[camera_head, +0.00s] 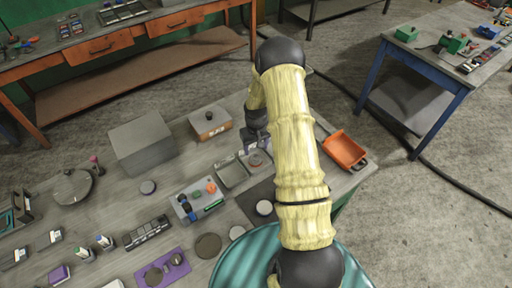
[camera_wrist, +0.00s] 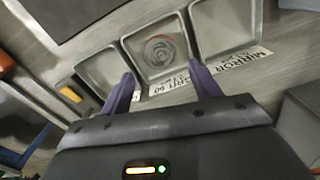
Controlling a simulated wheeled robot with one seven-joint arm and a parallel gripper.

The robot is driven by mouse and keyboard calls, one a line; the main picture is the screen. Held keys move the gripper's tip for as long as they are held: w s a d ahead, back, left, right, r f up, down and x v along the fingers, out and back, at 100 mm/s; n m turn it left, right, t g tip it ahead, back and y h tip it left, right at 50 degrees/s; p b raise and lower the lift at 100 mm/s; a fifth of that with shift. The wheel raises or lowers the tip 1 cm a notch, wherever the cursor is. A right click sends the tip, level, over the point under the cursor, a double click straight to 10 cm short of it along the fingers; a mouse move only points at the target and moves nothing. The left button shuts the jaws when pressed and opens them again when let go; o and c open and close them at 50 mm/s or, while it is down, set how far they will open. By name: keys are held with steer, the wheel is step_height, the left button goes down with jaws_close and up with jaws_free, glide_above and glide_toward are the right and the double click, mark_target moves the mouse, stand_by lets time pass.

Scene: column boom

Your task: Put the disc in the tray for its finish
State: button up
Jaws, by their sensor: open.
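In the wrist view, shallow grey metal trays stand in a row. The middle tray (camera_wrist: 133,47) holds a round grey disc (camera_wrist: 160,51) with swirl marks; it lies flat inside the walls. The right tray (camera_wrist: 225,22), by a label (camera_wrist: 235,62) reading MIRROR, looks empty. The left tray (camera_wrist: 97,72) looks empty too. The middle tray's label (camera_wrist: 172,85) is partly hidden by a finger. My gripper (camera_wrist: 162,76) is open, its purple fingers apart over the middle tray's near side, holding nothing. In the head view my arm hides part of the trays, and an empty tray (camera_head: 232,174) shows.
In the head view, a dark mat (camera_head: 248,205) bears a pale disc (camera_head: 264,207). Other round pieces (camera_head: 208,245) lie nearby. A grey box (camera_head: 141,143), a wooden-sided box (camera_head: 210,121) and an orange bin (camera_head: 344,150) stand around the trays.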

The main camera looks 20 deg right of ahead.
steer(key=s+a+r+t, duration=0.1)
steer(key=s+a+r, duration=0.25)
steer(key=r, duration=0.45)
steer(key=s+a+r, duration=0.3)
steer(key=s+r, duration=0.1)
steer(key=r, duration=0.5)
steer(key=s+a+r, duration=0.2)
steer(key=s+r, duration=0.2)
steer(key=s, duration=0.2)
steer(key=s+a+r+t, duration=0.1)
steer(key=s+a+r, duration=0.1)
steer(key=s+r, duration=0.2)
steer(key=s, duration=0.3)
steer(key=shift+s+a+t, duration=0.15)
steer(key=shift+a+t, duration=0.15)
steer(key=shift+a, duration=0.1)
steer(key=b+x, duration=0.3)
steer(key=shift+s+f+b, duration=0.3)
steer(key=shift+s, duration=0.05)
